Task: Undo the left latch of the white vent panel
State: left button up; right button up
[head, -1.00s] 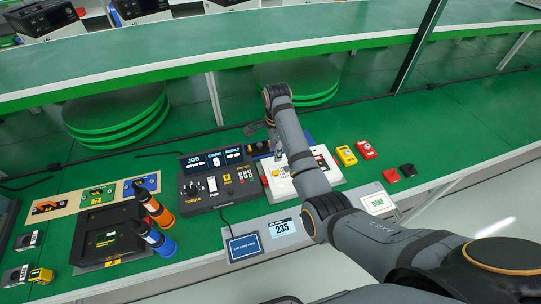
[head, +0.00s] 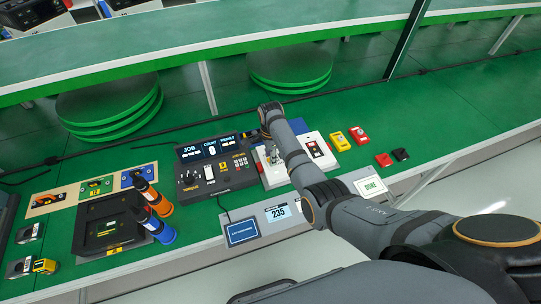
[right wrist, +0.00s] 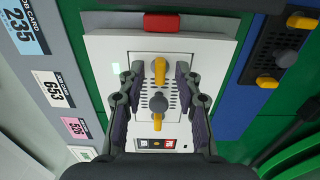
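The white vent panel (right wrist: 110,70) fills the middle of the right wrist view, with slots and two yellow latches. One yellow latch (right wrist: 160,70) is at the upper part, near a red block. The other latch (right wrist: 157,121) is lower, beside a grey knob. In the head view the white panel (head: 278,177) is partly hidden by my right arm. My right gripper (right wrist: 160,72) is open, its fingers on either side of the upper latch. I cannot tell whether they touch it. In the head view it is mostly hidden behind the arm. My left gripper is not in view.
A dark torque console (head: 215,175) stands left of the panel. Yellow (head: 340,141) and red (head: 358,135) boxes stand to its right. Orange and blue cylinders stand at left by a black tray (head: 85,240).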

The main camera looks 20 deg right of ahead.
grip_shut()
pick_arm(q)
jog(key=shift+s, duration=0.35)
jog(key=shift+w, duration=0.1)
